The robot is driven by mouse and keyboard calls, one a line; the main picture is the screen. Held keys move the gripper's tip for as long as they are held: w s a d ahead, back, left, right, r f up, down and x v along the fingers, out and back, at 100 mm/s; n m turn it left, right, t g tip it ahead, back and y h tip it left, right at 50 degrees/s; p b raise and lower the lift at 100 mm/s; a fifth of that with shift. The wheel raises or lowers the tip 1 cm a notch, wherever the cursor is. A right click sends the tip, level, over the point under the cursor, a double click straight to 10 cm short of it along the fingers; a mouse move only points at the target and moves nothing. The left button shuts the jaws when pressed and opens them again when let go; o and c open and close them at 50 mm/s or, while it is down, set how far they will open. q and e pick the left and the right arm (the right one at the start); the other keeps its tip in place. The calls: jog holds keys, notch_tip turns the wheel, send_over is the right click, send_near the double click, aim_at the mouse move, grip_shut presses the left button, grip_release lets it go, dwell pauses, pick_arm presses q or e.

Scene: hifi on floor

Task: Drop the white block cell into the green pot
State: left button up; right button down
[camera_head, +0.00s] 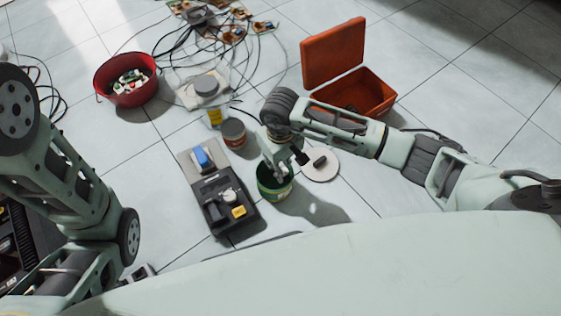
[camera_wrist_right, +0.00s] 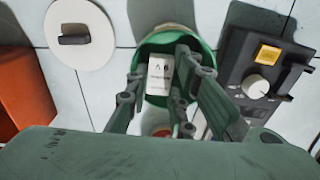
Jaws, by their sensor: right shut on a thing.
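The green pot (camera_head: 275,196) stands open on the tiled floor, near the middle of the head view. In the right wrist view its green rim (camera_wrist_right: 147,48) surrounds the area in front of my fingers. My right gripper (camera_wrist_right: 163,92) points down at the pot's mouth and is shut on the white block cell (camera_wrist_right: 160,72), a small white box with dark print. The block shows within the outline of the pot's opening; its exact height is hard to tell. In the head view the right gripper (camera_head: 277,167) largely hides it. My left arm shows at the left, but its gripper does not.
A round white lid (camera_head: 320,174) with a dark handle lies right of the pot. A dark tray device (camera_head: 217,187) with a yellow block stands left. An open orange toolbox (camera_head: 334,55), a red bowl (camera_head: 127,99), a brown jar (camera_head: 233,132) and cables lie behind.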

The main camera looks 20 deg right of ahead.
jog(key=shift+f, duration=0.1)
jog(key=c, duration=1.5)
grip_release()
jog(key=shift+o, duration=0.2)
notch_tip(320, 180, up, 12)
jog(key=shift+a, duration=0.1)
